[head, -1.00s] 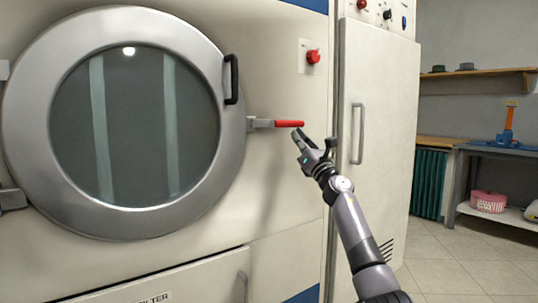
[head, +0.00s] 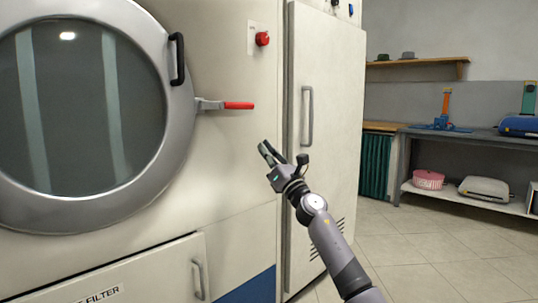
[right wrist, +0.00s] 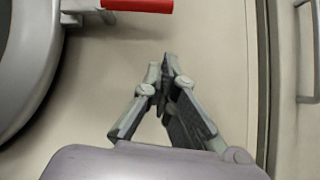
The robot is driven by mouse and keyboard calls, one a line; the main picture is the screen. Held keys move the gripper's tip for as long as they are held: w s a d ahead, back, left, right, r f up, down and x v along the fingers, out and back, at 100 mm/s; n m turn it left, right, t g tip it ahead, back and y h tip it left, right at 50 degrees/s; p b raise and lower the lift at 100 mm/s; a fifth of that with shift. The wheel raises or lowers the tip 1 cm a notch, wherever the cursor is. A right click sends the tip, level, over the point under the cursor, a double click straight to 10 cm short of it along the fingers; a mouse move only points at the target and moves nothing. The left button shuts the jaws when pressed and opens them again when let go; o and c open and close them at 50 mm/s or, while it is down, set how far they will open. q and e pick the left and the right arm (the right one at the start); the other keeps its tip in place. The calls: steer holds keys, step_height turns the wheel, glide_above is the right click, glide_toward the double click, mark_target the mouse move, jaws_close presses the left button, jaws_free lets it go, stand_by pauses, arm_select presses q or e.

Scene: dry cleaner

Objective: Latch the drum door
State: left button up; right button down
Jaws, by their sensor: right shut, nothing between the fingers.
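The round drum door (head: 178,140) is at the left in the head view, a grey ring around dark glass with a black handle (head: 177,59). It sits flat against the machine front. The latch lever with a red grip (head: 239,105) is horizontal at the door's right edge, pointing right. It also shows at the top of the right wrist view (right wrist: 138,5). My right gripper (head: 265,150) is below and slightly right of the red grip, apart from it. Its fingertips (right wrist: 168,62) are together with nothing between them. My left gripper is not in view.
A red button (head: 262,39) is above the lever. A tall cream cabinet (head: 335,120) with a vertical handle (head: 307,116) stands just right of my right gripper. A filter panel (head: 130,270) is below the door. Shelves and a workbench (head: 480,138) stand at the right, with open floor before them.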

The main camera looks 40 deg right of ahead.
steer(key=shift+v, duration=0.9)
steer(key=shift+d, duration=0.1)
steer(key=shift+f, duration=0.1)
